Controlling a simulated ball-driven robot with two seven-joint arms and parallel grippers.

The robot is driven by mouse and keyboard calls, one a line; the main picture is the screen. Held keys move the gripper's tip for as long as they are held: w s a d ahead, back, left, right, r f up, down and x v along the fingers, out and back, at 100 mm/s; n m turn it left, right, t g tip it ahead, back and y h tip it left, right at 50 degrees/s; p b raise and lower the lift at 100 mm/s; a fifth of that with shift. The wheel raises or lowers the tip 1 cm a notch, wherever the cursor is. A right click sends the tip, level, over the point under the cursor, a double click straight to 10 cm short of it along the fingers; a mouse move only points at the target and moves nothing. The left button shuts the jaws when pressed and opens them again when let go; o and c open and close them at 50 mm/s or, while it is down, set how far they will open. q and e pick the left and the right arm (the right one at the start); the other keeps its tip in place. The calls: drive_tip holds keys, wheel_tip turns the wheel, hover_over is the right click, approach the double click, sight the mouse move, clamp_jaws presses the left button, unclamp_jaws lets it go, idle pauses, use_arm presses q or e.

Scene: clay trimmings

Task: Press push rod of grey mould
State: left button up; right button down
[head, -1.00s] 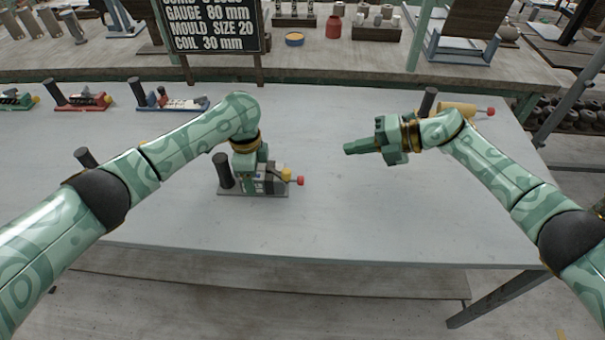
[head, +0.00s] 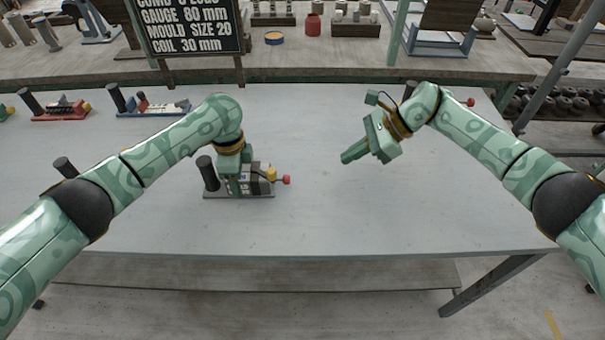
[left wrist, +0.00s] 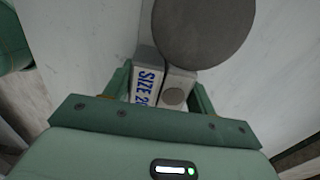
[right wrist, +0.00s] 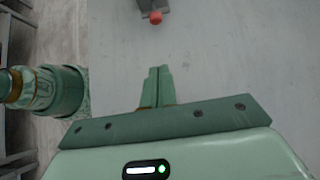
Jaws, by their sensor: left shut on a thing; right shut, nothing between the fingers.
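The grey mould (head: 247,181) sits on its grey base on the table, with a dark upright post at its left. Its push rod ends in a red knob (head: 286,180) at the right, beside a yellow knob (head: 271,174). My left gripper (head: 232,190) is shut on the mould from above and hides part of it. The left wrist view shows a block with a "SIZE 2" label (left wrist: 147,88) between the fingers. My right gripper (head: 347,158) is shut and empty, above the table right of the red knob. The red knob shows ahead of the right fingertips in the right wrist view (right wrist: 155,17).
A red mould (head: 62,109) and a blue mould (head: 150,104) stand at the back left. A black sign (head: 192,27) stands behind them. The table (head: 330,220) is clear in front and between the grey mould and my right gripper.

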sight(288, 177)
use_arm(q)
drive_tip(key=shift+r, duration=0.1)
use_arm(e)
drive_tip(key=x, duration=0.9)
drive_tip(key=shift+a+f, duration=0.15)
drive_tip(key=shift+a, duration=0.15)
drive_tip(key=a, duration=0.3)
drive_tip(key=shift+s+a+f, duration=0.15)
drive_tip(key=shift+a, duration=0.4)
drive_tip(key=shift+s+a, duration=0.15)
drive_tip(key=shift+a, duration=1.35)
use_arm(q)
drive_tip(key=shift+d, duration=0.1)
use_arm(e)
drive_tip(key=d, duration=0.5)
drive_tip(key=shift+w, duration=0.3)
drive_tip(key=v, duration=0.9)
drive_tip(key=shift+r, duration=0.25)
